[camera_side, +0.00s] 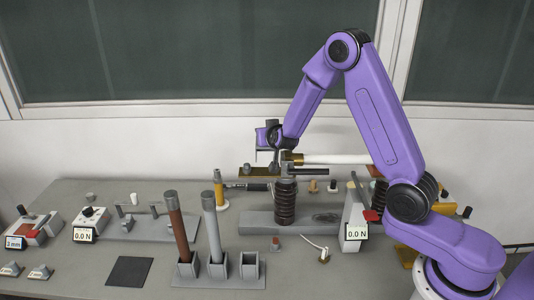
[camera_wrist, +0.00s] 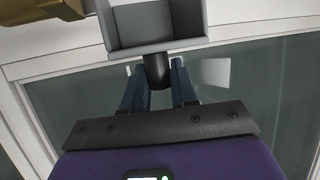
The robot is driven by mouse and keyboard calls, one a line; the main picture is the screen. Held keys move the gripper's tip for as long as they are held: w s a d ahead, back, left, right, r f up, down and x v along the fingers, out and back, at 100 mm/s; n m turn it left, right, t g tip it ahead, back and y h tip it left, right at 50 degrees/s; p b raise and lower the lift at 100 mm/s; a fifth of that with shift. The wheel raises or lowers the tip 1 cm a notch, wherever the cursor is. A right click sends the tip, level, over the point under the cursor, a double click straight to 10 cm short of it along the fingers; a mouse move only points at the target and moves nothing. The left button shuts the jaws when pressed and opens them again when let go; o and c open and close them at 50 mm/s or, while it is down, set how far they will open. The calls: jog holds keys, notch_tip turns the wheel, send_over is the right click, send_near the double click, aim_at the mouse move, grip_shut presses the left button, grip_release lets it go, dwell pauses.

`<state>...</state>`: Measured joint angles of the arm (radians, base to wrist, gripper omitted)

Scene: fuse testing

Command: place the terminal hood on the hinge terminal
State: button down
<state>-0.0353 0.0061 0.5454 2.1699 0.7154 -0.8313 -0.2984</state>
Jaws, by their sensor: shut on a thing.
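The terminal hood (camera_wrist: 155,45) is a grey open box with a dark round stem, seen at the top of the wrist view. My gripper (camera_wrist: 157,72) is shut on that stem between its two blue fingers. In the side view my gripper (camera_side: 273,144) is raised at the top of the left ribbed insulator (camera_side: 285,203); the hood is small and partly hidden there. A brass terminal bar (camera_side: 259,171) lies just below it. A brass fuse end (camera_side: 293,158) is close on the right. Brass also shows in the wrist view (camera_wrist: 38,10). I cannot tell whether the hood touches brass.
A white fuse tube (camera_side: 335,159) runs right from the brass end. A grey holder (camera_side: 219,283) with brown and grey rods (camera_side: 176,225) stands at front left. The wall and window are behind.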

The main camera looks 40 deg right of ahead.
jog(key=shift+f, duration=2.7)
jog(key=shift+f, duration=0.2)
jog(key=c, duration=0.9)
grip_release()
jog(key=shift+o, duration=0.2)
jog(key=shift+r, duration=0.1)
